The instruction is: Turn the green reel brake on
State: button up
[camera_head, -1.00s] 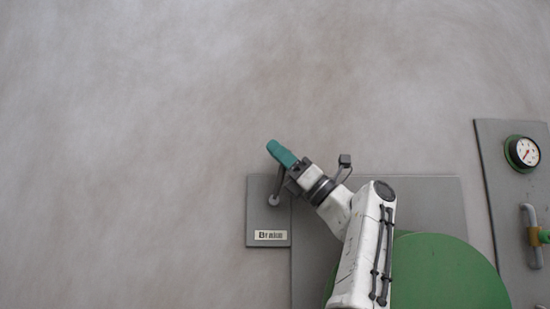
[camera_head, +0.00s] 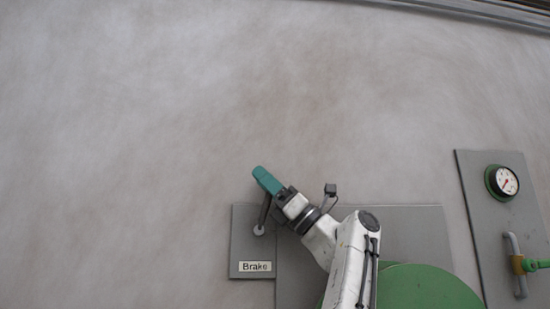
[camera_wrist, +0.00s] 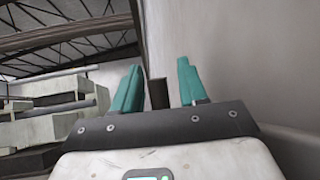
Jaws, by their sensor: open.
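The brake panel (camera_head: 241,245) is a small grey plate with a label (camera_head: 255,267) reading "Brake". A dark lever (camera_head: 264,212) rises from a pale round pivot on it, leaning slightly right; its upper end is hidden by my gripper. The green reel (camera_head: 420,288) is a large disc to the lower right, partly behind my arm. My gripper (camera_head: 265,180) has teal fingers and is at the lever's upper end. In the wrist view my gripper (camera_wrist: 160,85) is open, with a dark upright bar (camera_wrist: 159,93), apparently the lever, between the fingers. I cannot tell whether they touch it.
A larger grey plate (camera_head: 415,230) lies behind the reel. A grey wall (camera_head: 120,150) fills the rest; the space left of the brake panel is clear.

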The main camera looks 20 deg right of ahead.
notch_tip(320, 180, up, 3)
jog(key=shift+d+f, duration=0.1)
jog(key=shift+f, duration=0.05)
jog(key=s+r+b, duration=0.4)
jog(key=s+r, duration=0.6)
jog(key=s, duration=0.4)
jog(key=shift+a, duration=0.3)
